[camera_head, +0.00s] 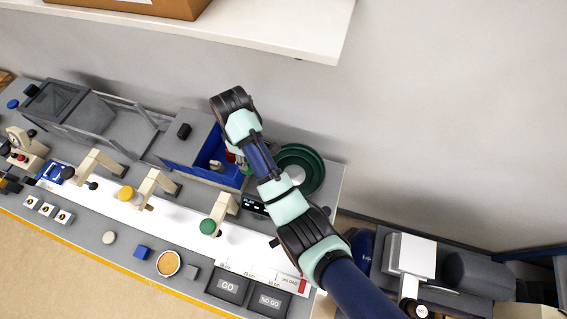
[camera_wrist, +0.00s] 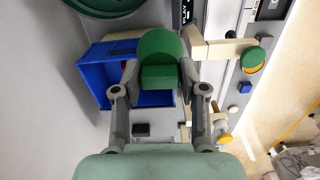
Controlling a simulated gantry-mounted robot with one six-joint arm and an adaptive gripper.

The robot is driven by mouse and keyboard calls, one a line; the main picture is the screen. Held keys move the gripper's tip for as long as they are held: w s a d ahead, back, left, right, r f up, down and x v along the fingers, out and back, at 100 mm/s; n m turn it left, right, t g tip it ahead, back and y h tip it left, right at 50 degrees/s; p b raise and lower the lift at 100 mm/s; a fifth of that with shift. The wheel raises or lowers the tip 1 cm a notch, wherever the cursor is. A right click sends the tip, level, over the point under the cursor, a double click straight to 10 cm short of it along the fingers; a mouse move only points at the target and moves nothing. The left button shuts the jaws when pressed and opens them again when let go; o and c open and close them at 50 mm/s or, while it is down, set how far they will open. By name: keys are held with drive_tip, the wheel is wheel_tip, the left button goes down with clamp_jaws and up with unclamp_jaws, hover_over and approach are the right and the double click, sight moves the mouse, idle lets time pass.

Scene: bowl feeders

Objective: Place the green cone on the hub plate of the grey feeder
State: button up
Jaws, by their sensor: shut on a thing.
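My gripper (camera_wrist: 159,76) is shut on the green cone (camera_wrist: 160,48), which shows between the two fingertips in the wrist view. The cone is seen end-on, with a round part and a flatter block-like part nearer me. In the head view my arm hides most of the gripper and the cone, beside the blue bin. A round dark green bowl (camera_head: 312,166) with a pale centre stands right of my wrist; its rim also shows in the wrist view (camera_wrist: 108,12). I see no bowl that is clearly grey, and no hub plate can be made out.
The blue bin (camera_head: 206,158) lies under the gripper and also shows in the wrist view (camera_wrist: 92,76). Beige brackets with green (camera_head: 207,227) and yellow (camera_head: 126,193) knobs stand along the white strip. GO (camera_head: 229,287) and NO GO (camera_head: 269,300) trays sit in front.

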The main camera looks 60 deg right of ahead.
drive_tip(key=shift+n, duration=0.3)
drive_tip(key=s+d, duration=0.3)
drive_tip(key=s+d+r+p, duration=0.1)
drive_tip(key=s+d, duration=0.3)
drive_tip(key=s+d+r+p, duration=0.1)
drive_tip(key=s+d, duration=0.3)
drive_tip(key=shift+s, duration=0.15)
clamp_jaws()
drive_tip(key=shift+f+b, duration=5.25)
drive_tip(key=shift+f, duration=4.75)
drive_tip(key=o, duration=1.2)
unclamp_jaws()
drive_tip(key=shift+c, duration=0.2)
drive_tip(key=shift+r, duration=0.1)
wheel_tip(320, 180, up, 12)
drive_tip(key=p, duration=0.2)
